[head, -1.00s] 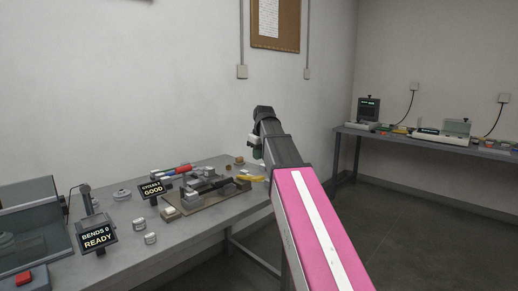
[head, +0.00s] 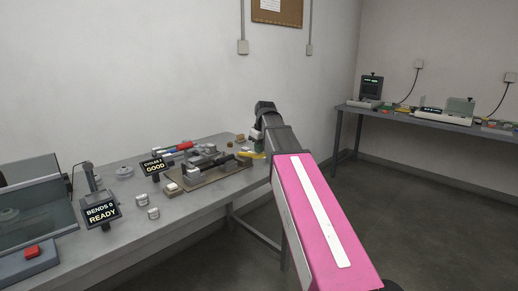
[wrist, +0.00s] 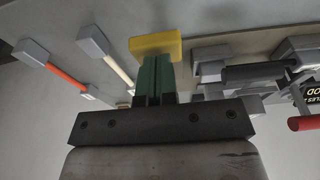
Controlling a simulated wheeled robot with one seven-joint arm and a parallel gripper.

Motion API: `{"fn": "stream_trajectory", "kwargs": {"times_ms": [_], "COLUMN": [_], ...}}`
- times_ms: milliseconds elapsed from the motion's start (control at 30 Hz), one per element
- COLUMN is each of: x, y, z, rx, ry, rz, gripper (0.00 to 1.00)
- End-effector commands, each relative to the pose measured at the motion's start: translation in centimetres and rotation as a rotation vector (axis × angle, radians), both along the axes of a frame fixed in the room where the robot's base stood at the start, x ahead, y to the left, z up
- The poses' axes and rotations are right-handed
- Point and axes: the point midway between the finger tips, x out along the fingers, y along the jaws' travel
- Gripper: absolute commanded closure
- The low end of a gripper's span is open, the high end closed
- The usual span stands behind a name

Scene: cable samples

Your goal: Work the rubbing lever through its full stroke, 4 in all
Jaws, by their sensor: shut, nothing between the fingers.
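The rubbing fixture stands on a brown base board (head: 205,181) on the left bench, with grey blocks and a dark bar. A yellow handle (head: 252,155), apparently the lever's grip, sticks out at its right end. The handle also shows in the wrist view (wrist: 155,44). My gripper (head: 258,141) is over the handle end of the fixture. In the wrist view its green fingers (wrist: 154,72) are shut together with nothing between them. Their tips meet the handle in the picture; I cannot tell whether they touch it. A small display (head: 155,167) beside the fixture reads GOOD; its upper line is too small to read surely.
A second display (head: 101,210) reads BENDS 0 READY. A clear-sided box (head: 35,200) and red button (head: 32,251) are at left. Another bench (head: 430,115) stands far right.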

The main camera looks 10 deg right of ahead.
Motion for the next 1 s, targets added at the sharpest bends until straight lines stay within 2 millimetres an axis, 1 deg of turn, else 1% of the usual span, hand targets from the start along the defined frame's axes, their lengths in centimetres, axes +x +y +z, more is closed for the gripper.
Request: {"fn": "stream_trajectory", "kwargs": {"times_ms": [167,333,467,600,733,1000], "x": [-0.8,-1.5,-1.5,-1.3,-1.3,-1.4], "y": [-0.4,-0.8,-0.9,-0.9,-0.9,-1.0], "z": [-1.1,-3.3,-4.7,-5.8,-6.2,-6.4], "rx": [0.04,0.127,0.182,0.192,0.19,0.187], "ry": [-0.053,-0.173,-0.25,-0.264,-0.263,-0.259], "rz": [-0.001,-0.003,-0.002,0.0,0.0,0.001], "gripper": [1.0,1.0,1.0,1.0,1.0,1.0]}}
